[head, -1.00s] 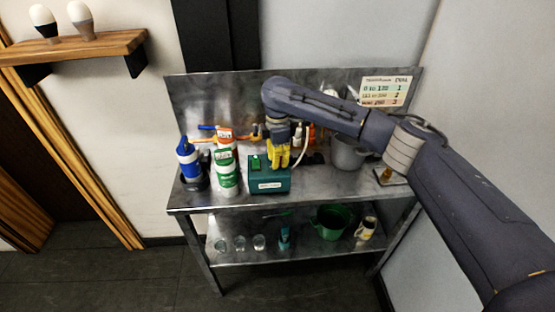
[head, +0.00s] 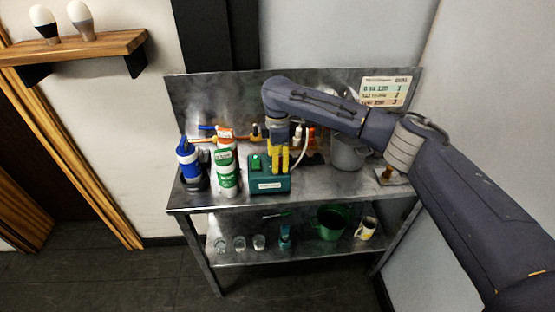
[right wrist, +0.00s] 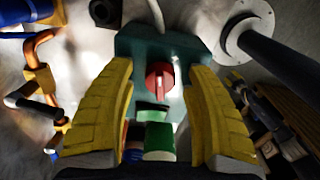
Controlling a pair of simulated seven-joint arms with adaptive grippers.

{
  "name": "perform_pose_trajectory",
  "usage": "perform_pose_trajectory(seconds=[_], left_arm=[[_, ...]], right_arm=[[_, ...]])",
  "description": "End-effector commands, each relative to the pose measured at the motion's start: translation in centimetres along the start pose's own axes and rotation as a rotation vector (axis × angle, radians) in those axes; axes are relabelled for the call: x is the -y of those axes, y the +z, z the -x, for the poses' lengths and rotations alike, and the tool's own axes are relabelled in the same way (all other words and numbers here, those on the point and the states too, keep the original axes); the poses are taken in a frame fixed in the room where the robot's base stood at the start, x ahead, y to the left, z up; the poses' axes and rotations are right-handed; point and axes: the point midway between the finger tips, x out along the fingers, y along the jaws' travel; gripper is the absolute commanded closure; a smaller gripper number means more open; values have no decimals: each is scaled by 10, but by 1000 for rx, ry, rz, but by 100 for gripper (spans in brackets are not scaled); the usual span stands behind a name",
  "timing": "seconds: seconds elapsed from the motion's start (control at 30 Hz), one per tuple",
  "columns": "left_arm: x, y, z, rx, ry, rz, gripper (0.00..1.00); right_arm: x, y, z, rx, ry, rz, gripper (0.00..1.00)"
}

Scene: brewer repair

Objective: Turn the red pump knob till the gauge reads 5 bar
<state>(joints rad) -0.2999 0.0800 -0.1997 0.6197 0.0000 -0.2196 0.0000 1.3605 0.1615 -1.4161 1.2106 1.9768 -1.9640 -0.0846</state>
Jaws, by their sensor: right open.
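The red pump knob (right wrist: 160,82) shows in the right wrist view on top of the green pump box (right wrist: 186,46). The box also stands on the bench in the head view (head: 270,185). My right gripper (head: 280,170), with yellow fingers, points down over the box. In the right wrist view my right gripper (right wrist: 168,75) is open, with one finger on each side of the knob and a gap to it. I cannot tell the fingertips' height against the knob. The gauge's reading cannot be made out. My left gripper is not in view.
A white and green bottle (head: 228,182) and a blue bottle (head: 188,162) stand left of the box. A grey pot (head: 347,155) stands to the right. The lower shelf (head: 270,256) holds glasses, a green bucket (head: 330,222) and a mug (head: 366,228).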

Motion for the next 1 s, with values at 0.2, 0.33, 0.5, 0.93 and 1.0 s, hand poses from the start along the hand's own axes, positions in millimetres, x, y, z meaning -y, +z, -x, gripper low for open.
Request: perform_pose_trajectory(seconds=[0.2,0.33,0.5,0.93,1.0], left_arm=[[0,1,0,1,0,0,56],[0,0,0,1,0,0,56],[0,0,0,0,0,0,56],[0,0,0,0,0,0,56],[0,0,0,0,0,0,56]], right_arm=[[0,0,12,0,1,1,47],[-1,0,32,1,3,1,47],[-1,0,63,2,3,1,47],[0,0,114,0,0,0,47],[0,0,117,1,0,0,47]])
